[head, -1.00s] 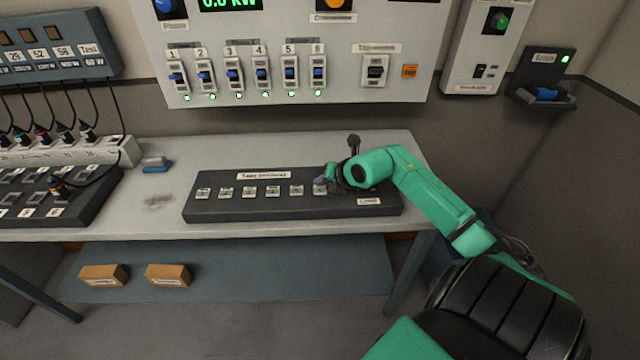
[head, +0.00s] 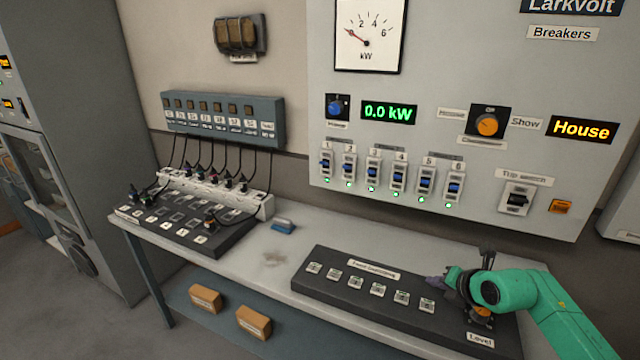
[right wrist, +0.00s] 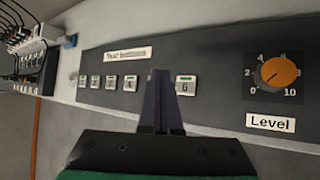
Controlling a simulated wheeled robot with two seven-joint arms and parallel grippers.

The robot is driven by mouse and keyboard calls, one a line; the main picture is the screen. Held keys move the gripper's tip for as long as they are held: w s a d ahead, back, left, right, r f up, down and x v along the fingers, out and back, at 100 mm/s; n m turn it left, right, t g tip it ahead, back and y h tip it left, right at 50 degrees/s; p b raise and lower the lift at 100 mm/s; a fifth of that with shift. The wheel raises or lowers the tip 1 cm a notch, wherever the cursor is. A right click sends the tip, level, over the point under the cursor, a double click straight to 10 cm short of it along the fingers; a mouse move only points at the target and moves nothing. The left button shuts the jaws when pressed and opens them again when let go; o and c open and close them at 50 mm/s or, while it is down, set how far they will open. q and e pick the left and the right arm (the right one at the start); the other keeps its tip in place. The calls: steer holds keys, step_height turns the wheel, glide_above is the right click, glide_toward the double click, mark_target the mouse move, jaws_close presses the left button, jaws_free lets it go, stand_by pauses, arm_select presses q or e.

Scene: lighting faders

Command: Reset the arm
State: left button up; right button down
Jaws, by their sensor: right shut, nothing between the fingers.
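My right arm is green and comes in from the lower right in the head view. Its dark gripper (head: 440,282) hovers at the right part of the black test console (head: 330,279), near the last button. In the right wrist view, the gripper (right wrist: 161,75) is shut and empty, its fingers in front of the console beside the button marked 6 (right wrist: 186,85). In the head view my arm partly covers that knob. My left gripper is not in view.
The console sits on a grey table (head: 262,262). A blue-grey block (head: 284,225) lies left of it. A plug board (head: 175,226) with cables is farther left. The breaker panel (head: 455,120) reads 0.0 kW and House. Two cardboard boxes (head: 205,298) lie on the lower shelf.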

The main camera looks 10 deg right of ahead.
steer(key=w+a+r+m+t+y, duration=0.1)
steer(key=a+r+m+t+y, duration=0.4)
steer(key=a+r+t, duration=0.6)
steer(key=s+d+f+m+g+h, duration=0.35)
steer(key=m+h, duration=0.25)
steer(key=m, duration=0.3)
steer(key=s+d+f+m+g+h, duration=0.2)
steer(key=s+d+m+g+h, duration=0.25)
steer(key=m, duration=0.45)
steer(key=s+a+f+m+g+y, duration=0.2)
steer(key=s+a+f+g+y, duration=0.55)
steer(key=s+a+f, duration=0.7)
step_height(320, 180, down, 24)
steer(key=d+g+h, duration=0.2)
steer(key=g, duration=0.1)
steer(key=s+d+f, duration=0.3)
steer(key=s+f, duration=1.1)
steer(key=s, duration=0.3)
steer(key=shift+s+f+n+g, duration=0.15)
steer(key=shift+f+n+g, duration=0.15)
steer(key=shift+f+g, duration=0.1)
